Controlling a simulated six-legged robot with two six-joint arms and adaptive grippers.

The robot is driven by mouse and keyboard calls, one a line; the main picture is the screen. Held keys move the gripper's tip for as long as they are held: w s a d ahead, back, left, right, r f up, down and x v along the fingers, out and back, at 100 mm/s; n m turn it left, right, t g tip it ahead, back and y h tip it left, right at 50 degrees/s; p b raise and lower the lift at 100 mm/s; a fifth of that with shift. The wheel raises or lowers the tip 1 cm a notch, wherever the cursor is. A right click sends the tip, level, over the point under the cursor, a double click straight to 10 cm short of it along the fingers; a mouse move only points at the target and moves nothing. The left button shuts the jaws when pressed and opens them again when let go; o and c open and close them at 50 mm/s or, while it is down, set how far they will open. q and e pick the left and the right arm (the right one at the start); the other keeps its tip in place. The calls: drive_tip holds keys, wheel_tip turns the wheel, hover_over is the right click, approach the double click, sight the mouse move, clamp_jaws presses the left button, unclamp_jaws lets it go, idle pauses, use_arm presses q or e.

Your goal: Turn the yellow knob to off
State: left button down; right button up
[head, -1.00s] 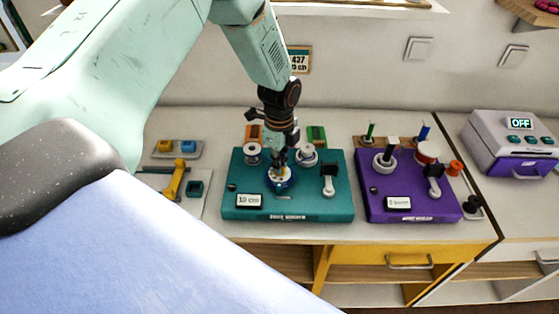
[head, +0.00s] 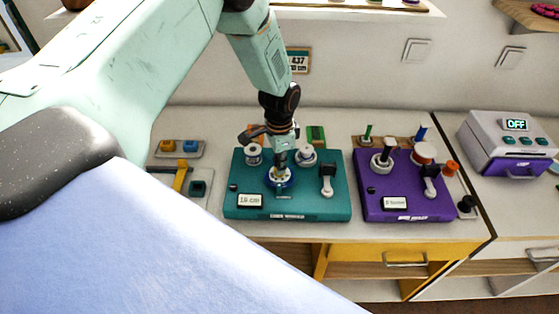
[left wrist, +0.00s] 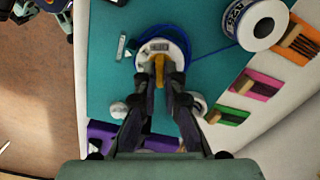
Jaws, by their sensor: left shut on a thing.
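The yellow knob (left wrist: 159,66) sits on a round white dial (left wrist: 176,44) in the left wrist view. In the head view the dial (head: 278,178) shows with a blue rim on the teal board (head: 240,190). My left gripper (head: 281,165) points down over this dial. Its two fingers (left wrist: 160,78) are shut on the yellow knob, one on each side. The fingers hide part of the knob, and I cannot read the dial's marks. My right gripper is in neither view.
White spools (head: 253,152) and (head: 306,155) flank the left gripper closely. A lever (head: 328,178) stands right of the dial. The purple board (head: 380,212) with posts is farther right. A grey box (head: 483,130) reading OFF stands at the far right.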

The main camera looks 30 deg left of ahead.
use_arm(q)
drive_tip(key=n+p, duration=0.2)
drive_tip(key=n, duration=0.5)
drive_tip(key=n+p, duration=0.2)
drive_tip(key=n, duration=0.4)
drive_tip(key=shift+n, duration=0.5)
drive_tip(key=c, duration=1.5)
unclamp_jaws()
drive_tip(key=shift+o, duration=0.2)
drive_tip(key=shift+r, duration=0.1)
wheel_tip(320, 180, up, 12)
